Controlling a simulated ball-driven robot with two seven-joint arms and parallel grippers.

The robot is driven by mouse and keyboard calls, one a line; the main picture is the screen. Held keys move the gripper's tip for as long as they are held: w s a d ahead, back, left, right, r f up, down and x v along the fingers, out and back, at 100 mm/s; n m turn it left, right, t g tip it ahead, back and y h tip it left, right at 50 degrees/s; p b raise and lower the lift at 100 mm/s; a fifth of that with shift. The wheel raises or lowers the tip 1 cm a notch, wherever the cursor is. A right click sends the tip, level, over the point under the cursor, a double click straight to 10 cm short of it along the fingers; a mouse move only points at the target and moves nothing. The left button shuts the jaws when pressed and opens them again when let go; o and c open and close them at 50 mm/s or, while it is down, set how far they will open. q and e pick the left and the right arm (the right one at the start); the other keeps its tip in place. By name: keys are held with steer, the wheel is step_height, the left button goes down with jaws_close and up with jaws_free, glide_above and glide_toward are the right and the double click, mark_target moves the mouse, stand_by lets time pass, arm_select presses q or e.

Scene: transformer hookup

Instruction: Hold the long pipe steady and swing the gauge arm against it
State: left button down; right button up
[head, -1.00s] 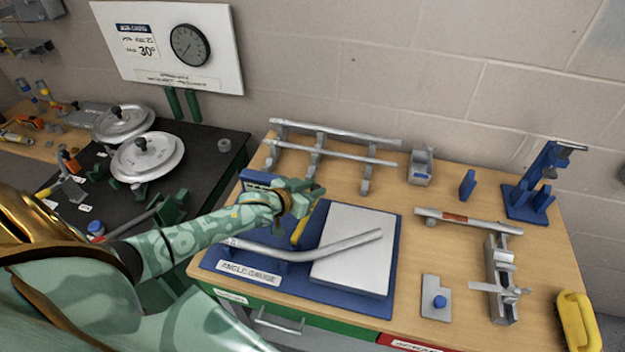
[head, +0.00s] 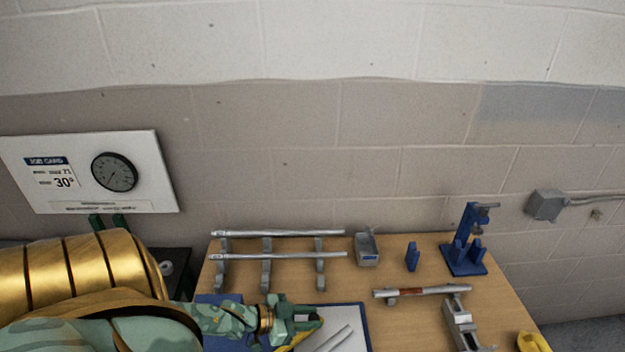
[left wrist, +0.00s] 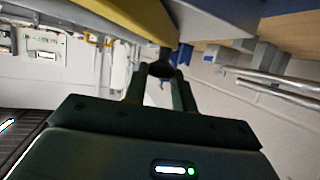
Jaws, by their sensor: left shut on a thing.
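My left gripper (head: 306,318) is shut at the yellow gauge arm (head: 302,338), over the angle gauge at the bottom of the head view. In the left wrist view its fingers (left wrist: 160,80) close on a dark round piece, with the yellow arm (left wrist: 125,18) running just beyond. The end of a bent grey pipe (head: 337,338) shows just right of the gripper; the rest is cut off by the frame edge. I cannot tell whether arm and pipe touch. My right gripper is out of view.
Two straight pipes (head: 280,255) lie on a rack behind the gauge.

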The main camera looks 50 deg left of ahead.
arm_select(q)
steer(key=shift+d+m+g+h, duration=0.5)
steer(key=shift+d+m+h, duration=0.1)
steer(key=shift+d, duration=0.05)
steer(key=shift+s, duration=0.1)
steer(key=c, duration=1.1)
jaws_free()
steer(key=shift+c, duration=0.2)
steer(key=p+v, duration=0.2)
steer(key=v, duration=1.4)
steer(key=shift+s+f, duration=0.1)
